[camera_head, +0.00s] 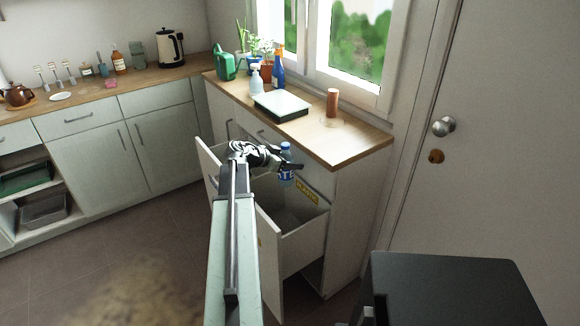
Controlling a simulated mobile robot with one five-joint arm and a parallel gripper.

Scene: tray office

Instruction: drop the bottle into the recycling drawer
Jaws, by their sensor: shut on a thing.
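The bottle (286,172) is clear and blue with a blue cap and a blue label with white lettering. It hangs upright in my gripper (279,158), which is shut on it. My arm partly hides the fingers. In the picture the bottle appears over an open, deep white drawer (305,240) with a yellow label on its inner back. I cannot tell the exact height of the bottle above the drawer. My arm covers the drawer's left part.
Another drawer front (207,165) stands pulled out left of my arm. The wooden counter (350,143) behind holds a white-topped tray (281,106), a brown cylinder (332,102), a blue spray bottle (278,68) and plants. A closed door (500,130) is at right. Floor is free at left.

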